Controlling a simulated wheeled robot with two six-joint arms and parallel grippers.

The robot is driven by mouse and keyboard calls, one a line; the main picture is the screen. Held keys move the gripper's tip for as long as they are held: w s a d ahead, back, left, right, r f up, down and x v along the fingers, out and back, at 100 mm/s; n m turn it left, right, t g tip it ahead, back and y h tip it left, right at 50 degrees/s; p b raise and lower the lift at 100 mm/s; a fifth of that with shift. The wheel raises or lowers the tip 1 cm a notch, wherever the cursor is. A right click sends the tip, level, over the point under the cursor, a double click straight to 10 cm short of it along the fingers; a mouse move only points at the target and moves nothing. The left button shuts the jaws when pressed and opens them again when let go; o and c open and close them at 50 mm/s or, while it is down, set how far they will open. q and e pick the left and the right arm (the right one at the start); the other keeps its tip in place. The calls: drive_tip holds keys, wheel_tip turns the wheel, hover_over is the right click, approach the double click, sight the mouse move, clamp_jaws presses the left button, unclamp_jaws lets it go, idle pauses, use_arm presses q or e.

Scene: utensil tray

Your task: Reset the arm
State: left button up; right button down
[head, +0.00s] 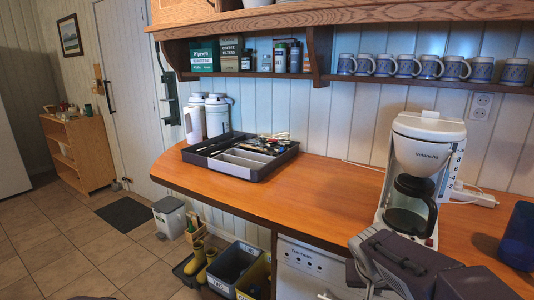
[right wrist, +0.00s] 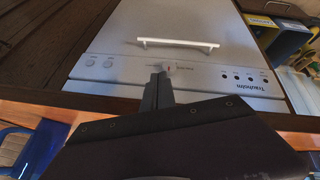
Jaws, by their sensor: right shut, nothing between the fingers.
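My right arm comes in at the lower right of the head view, in front of the coffee maker and the counter's front edge. In the right wrist view my right gripper (right wrist: 160,82) is shut and empty. It points toward the grey front of the dishwasher (right wrist: 118,70), with the fingertips just below the white handle (right wrist: 178,43) in the picture. I cannot tell whether they touch the front. The dark utensil tray (head: 267,173) sits on the wooden counter, with utensils in its back part and bare light compartments in front. My left gripper is not in view.
The coffee maker (head: 428,145) with its glass jug stands close behind my right arm. A blue item (head: 519,238) is at the right edge. White canisters (head: 217,112) stand behind the tray. The counter (head: 325,187) is clear between tray and coffee maker. Bins (head: 235,265) stand below.

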drive_tip(key=s+a+f+n+g+y, duration=0.1)
drive_tip(key=s+a+f+g+y, duration=0.1)
drive_tip(key=s+a+f, duration=0.4)
drive_tip(key=s+a+f+n+g+y, duration=0.1)
drive_tip(key=s+a+f+y, duration=0.1)
drive_tip(key=s+f, duration=0.6)
wheel_tip(320, 180, up, 18)
drive_tip(key=n+p, duration=0.1)
drive_tip(key=p, duration=1.8)
drive_tip(key=shift+w+d, duration=0.25)
drive_tip(key=shift+w, duration=0.15)
